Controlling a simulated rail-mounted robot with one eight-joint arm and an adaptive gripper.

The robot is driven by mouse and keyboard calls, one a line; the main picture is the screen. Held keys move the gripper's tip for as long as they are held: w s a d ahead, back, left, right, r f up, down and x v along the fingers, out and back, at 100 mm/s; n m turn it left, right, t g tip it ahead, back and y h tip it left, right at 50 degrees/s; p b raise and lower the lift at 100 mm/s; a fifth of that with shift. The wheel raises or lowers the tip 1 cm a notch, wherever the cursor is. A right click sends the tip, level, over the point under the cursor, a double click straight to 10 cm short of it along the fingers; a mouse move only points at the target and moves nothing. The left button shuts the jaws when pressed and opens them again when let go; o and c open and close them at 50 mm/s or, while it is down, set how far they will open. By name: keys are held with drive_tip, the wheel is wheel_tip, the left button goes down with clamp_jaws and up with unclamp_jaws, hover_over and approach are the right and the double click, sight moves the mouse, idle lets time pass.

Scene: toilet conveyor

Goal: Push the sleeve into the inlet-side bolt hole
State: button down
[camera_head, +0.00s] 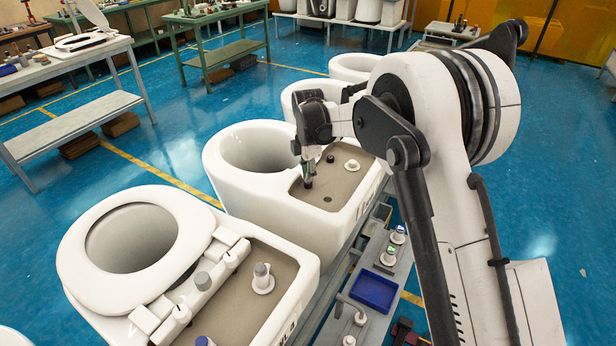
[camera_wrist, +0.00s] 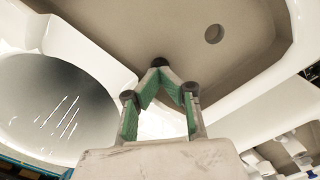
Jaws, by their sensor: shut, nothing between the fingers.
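The grey-brown recessed deck (camera_head: 342,186) of the middle white toilet (camera_head: 232,185) is under my gripper (camera_head: 307,184). My gripper is shut, tips pointing down at the deck's bowl-side edge. In the wrist view, the green-padded fingers (camera_wrist: 160,72) meet at a small dark round piece (camera_wrist: 160,62); I cannot tell whether it is the sleeve or a fingertip part. A dark round piece (camera_head: 330,158) stands on the deck behind my gripper, possibly a sleeve. An open hole (camera_head: 327,198) lies nearer the camera; a hole also shows in the wrist view (camera_wrist: 213,34). The bolt hole under my fingertips is hidden.
A white round fitting (camera_head: 351,165) stands on the deck close to my gripper. A toilet with seat (camera_head: 135,240) stands in front, more toilets behind. A side rack holds a blue tray (camera_head: 373,290) and small fittings (camera_head: 390,255).

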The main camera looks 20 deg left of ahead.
wheel_tip(320, 180, up, 14)
drive_tip(key=s+d+r+m+t, duration=0.1)
drive_tip(key=s+d+r+m, duration=0.15)
drive_tip(key=d+r, duration=0.35)
drive_tip(key=s+d+r+m+t, duration=0.1)
drive_tip(key=d+r+m, duration=0.25)
drive_tip(key=d, duration=0.45)
drive_tip(key=s+d+r+m+t, duration=0.25)
drive_tip(key=s+d+m, duration=1.05)
drive_tip(key=s+d, duration=0.75)
drive_tip(key=s+d+f+m+t, duration=0.2)
drive_tip(key=s+d+f+m, duration=0.4)
drive_tip(key=s+d+m, duration=0.1)
drive_tip(key=shift+s+d+f+t+b, duration=0.4)
drive_tip(key=shift+s+d, duration=0.4)
drive_tip(key=shift+s, duration=0.4)
